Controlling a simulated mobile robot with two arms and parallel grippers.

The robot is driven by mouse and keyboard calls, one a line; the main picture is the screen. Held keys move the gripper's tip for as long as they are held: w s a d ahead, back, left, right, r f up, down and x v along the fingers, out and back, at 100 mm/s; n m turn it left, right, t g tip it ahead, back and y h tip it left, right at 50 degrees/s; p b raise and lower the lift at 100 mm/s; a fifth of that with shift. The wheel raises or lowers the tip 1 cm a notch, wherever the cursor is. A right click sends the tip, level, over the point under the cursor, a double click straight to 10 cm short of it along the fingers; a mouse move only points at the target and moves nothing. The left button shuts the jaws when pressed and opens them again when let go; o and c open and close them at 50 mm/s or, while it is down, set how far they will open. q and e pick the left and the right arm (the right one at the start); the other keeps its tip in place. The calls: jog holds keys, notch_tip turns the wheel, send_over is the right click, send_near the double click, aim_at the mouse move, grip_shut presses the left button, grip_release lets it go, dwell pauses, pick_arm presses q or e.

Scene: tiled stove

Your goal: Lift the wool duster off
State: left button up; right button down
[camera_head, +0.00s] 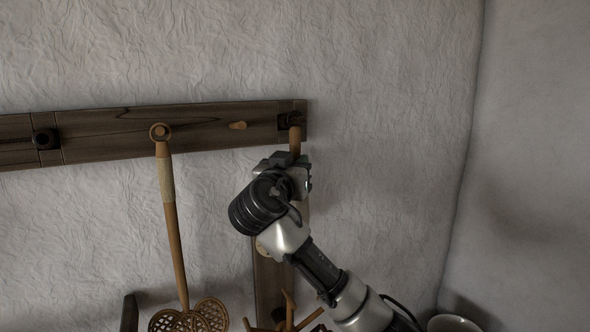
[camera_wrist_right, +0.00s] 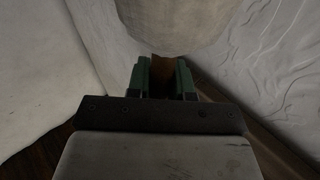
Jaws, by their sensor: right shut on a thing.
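The wooden handle of the wool duster (camera_head: 295,139) sticks up above my right gripper (camera_head: 289,172), at the right end of the peg rail. Its top is at the dark peg there; I cannot tell whether it still hangs on it. My right gripper is shut on the handle. In the right wrist view the brown handle (camera_wrist_right: 163,69) sits between the green-padded fingers (camera_wrist_right: 163,78), with a pale rounded mass beyond, perhaps the wool head (camera_wrist_right: 175,24). In the head view my gripper and arm hide much of the duster. My left gripper is not in view.
The dark wooden peg rail (camera_head: 100,137) runs along the rough plaster wall. A long-handled wicker beater (camera_head: 173,222) hangs left of my gripper. A wooden item with prongs (camera_head: 289,315) is below, and a pale bowl (camera_head: 453,323) is at lower right. The wall right of the rail is bare.

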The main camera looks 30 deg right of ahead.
jog(key=shift+s+a+f+b, duration=0.1)
jog(key=shift+s+b, duration=0.65)
jog(key=shift+s, duration=0.45)
jog(key=shift+s+a+b, duration=0.1)
jog(key=shift+s+b, duration=0.85)
jog(key=shift+s, duration=1.4)
